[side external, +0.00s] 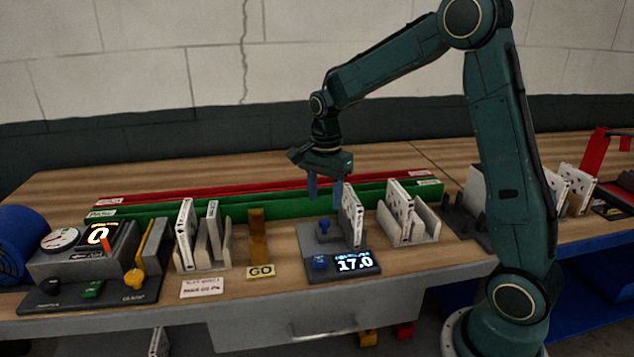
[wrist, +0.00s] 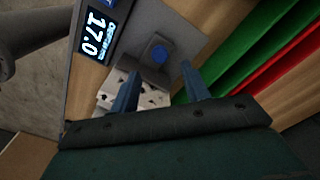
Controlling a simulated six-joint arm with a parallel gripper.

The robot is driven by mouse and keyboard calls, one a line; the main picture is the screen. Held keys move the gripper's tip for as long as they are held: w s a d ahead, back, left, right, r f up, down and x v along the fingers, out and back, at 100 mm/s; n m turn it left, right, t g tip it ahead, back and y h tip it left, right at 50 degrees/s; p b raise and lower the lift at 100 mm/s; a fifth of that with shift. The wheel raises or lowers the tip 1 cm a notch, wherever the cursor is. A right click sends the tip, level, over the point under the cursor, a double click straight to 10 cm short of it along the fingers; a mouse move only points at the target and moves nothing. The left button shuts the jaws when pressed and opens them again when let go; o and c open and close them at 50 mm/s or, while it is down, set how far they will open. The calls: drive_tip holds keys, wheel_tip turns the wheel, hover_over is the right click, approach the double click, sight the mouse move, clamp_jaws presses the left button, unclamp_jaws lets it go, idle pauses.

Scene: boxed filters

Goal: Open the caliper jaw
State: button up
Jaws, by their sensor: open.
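A grey gauge (side external: 313,243) with a lit display reading 17.0 (side external: 354,262) stands at mid-table; I take it for the caliper. The display also shows in the wrist view (wrist: 95,33). A blue button (side external: 320,262) sits by the display. A white perforated filter (side external: 352,215) stands upright at its right side. My gripper (side external: 324,201) is open and empty, pointing down above the knob; its fingers show in the wrist view (wrist: 160,70).
Filter racks stand left (side external: 202,255) and right (side external: 425,222) of the gauge. A brown block (side external: 256,235) stands behind a GO label. Long green (side external: 270,204) and red (side external: 220,189) bins lie behind. A dial station (side external: 85,262) stands far left.

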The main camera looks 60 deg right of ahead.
sight(324, 220)
drive_tip(key=shift+f, duration=3)
clamp_jaws()
